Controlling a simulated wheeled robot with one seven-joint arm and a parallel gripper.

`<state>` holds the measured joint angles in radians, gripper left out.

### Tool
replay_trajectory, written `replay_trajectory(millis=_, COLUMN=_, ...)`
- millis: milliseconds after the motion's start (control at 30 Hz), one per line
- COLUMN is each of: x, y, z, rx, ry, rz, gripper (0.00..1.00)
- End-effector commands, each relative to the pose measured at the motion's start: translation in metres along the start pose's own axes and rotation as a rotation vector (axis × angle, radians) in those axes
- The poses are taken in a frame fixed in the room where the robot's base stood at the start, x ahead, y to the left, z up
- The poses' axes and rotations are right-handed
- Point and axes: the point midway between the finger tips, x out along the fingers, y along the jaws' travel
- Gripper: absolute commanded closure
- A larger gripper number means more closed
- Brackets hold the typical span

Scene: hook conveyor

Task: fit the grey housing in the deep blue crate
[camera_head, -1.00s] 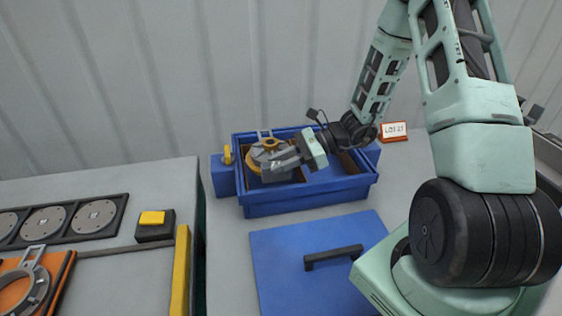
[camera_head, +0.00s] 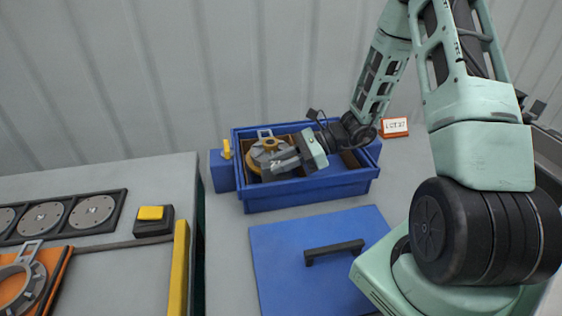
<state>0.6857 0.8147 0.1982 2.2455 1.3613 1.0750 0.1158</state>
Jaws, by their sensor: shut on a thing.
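The deep blue crate (camera_head: 305,196) stands open on a pale grey surface, with brown dividers inside. My gripper (camera_head: 282,163) reaches into it from the right and is shut on the grey housing (camera_head: 257,157), a round part with a brass-yellow ring and a light grey bracket on top. The housing is in the crate's left part, near its left wall, and its top shows at about rim height. Its underside is hidden by the crate's front wall and my fingers, so I cannot tell whether it touches the bottom.
A blue lid (camera_head: 285,255) with a black handle lies in front of the crate. A yellow clamp (camera_head: 226,149) sits at the crate's left side. A lot sign (camera_head: 394,127) stands behind right. On the left table are an orange pallet with another grey ring (camera_head: 38,290) and a yellow button (camera_head: 151,213).

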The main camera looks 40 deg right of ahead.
Motion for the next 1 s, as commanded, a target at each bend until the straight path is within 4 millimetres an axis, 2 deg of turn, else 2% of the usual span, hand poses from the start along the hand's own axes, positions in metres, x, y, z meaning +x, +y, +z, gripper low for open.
replay_trajectory(millis=1000, x=0.007, y=0.000, z=-0.017, rx=-0.002, ry=-0.001, rz=0.000, gripper=1.00)
